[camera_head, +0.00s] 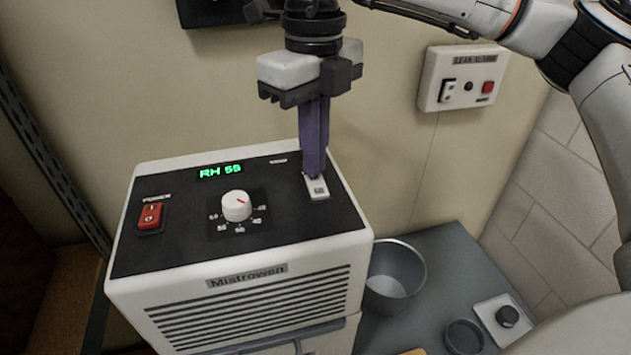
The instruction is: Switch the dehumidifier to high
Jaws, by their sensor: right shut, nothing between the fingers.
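The dehumidifier (250,250) is a white box with a black top panel and a front grille labelled Mistrowen. Its green display (221,171) reads RH 55. A red power rocker (151,214) is at the left. A white switch (316,187) is at the right of the panel. My right gripper (315,172) is shut and empty, pointing down, its purple fingertips at the far end of that switch. I cannot tell whether they touch it. The fingers hide part of the switch.
A leak alarm box (461,77) with a rocker and a red button is on the wall at right. A metal bucket (395,277), a small white device (504,318) and a dark ring (464,336) stand on the grey surface beside the dehumidifier. My right arm spans the upper right.

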